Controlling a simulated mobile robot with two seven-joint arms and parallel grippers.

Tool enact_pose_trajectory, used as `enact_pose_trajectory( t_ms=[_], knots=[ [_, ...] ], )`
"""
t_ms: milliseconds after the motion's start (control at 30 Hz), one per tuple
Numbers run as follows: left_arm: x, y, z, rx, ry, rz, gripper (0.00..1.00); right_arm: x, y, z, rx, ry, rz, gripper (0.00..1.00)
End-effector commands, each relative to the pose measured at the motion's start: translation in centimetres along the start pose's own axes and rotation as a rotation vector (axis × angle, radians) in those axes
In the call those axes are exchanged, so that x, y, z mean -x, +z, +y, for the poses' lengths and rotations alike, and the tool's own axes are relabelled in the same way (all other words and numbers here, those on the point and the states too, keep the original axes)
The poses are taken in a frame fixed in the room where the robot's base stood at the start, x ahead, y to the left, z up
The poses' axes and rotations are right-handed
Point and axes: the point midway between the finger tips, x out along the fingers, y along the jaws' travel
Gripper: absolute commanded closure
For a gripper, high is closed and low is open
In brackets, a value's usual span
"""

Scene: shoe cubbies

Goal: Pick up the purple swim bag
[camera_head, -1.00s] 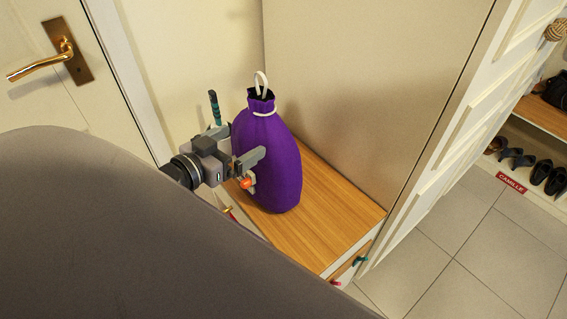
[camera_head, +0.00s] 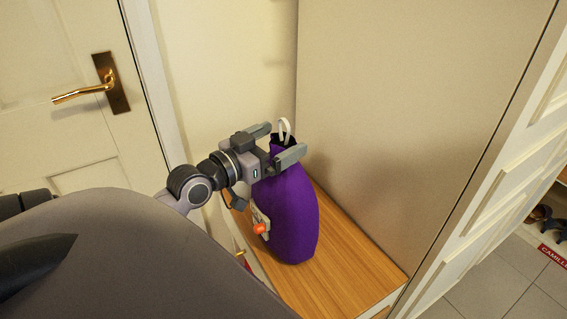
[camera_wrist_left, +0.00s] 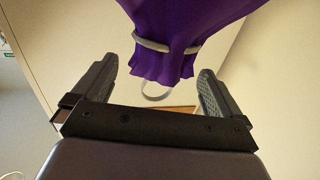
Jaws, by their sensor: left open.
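The purple swim bag (camera_head: 292,217) stands upright on a wooden bench top (camera_head: 352,262), with a pale cord loop at its neck. My left gripper (camera_head: 280,142) is open at the height of the bag's neck, one finger on the far side and one on the near side. In the left wrist view the bag's gathered neck (camera_wrist_left: 172,52) shows between and beyond the two open fingers (camera_wrist_left: 152,85), with the grey cord around it. The fingers are not closed on it. My right gripper is not in view.
A tall beige panel (camera_head: 400,110) stands right behind the bench. A white door with a brass handle (camera_head: 85,95) is at the left. A small orange-tipped thing (camera_head: 260,228) shows against the bag's lower left side. Tiled floor (camera_head: 490,280) lies at the right.

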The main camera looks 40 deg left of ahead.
Motion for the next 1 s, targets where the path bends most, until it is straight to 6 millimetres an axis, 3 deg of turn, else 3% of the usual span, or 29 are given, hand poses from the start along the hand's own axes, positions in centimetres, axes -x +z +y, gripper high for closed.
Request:
enact_pose_trajectory(
  t_ms=[300, 667, 900, 1000],
  knots=[
    [-3.3, 0.0, 0.0, 0.0, -0.002, 0.001, 0.0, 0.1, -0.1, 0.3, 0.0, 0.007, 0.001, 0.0],
    [-3.8, 0.1, 0.0, -0.001, -0.001, -0.001, 0.0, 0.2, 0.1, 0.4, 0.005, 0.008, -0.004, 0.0],
    [-3.7, 0.1, 0.0, -0.002, -0.001, -0.001, 0.78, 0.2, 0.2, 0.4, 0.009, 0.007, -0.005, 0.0],
    [-3.7, -0.1, 0.0, -0.003, -0.001, 0.003, 0.99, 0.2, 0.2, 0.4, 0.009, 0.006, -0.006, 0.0]
  ],
)
